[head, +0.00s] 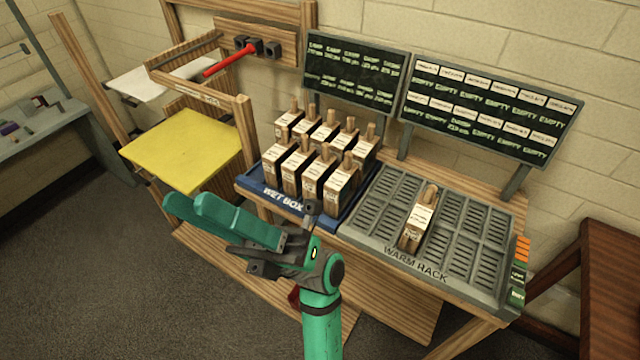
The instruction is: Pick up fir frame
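No label that I can read names a fir frame, so I cannot tell for certain which thing it is. A light wooden frame (243,122) with a small label on its front bar stands upright at the left, around the yellow board and white sheet. My gripper (185,207) has two teal fingers pointing left, in front of the yellow board and left of the wet box. The fingers overlap in this view, so their gap is unclear. I see nothing held between them.
A blue wet box (285,200) holds several labelled wooden blocks (341,186). A grey warm rack (375,225) holds one block (417,220). Two dark label boards (490,106) stand behind. A brown table (610,280) is at right. Floor at lower left is clear.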

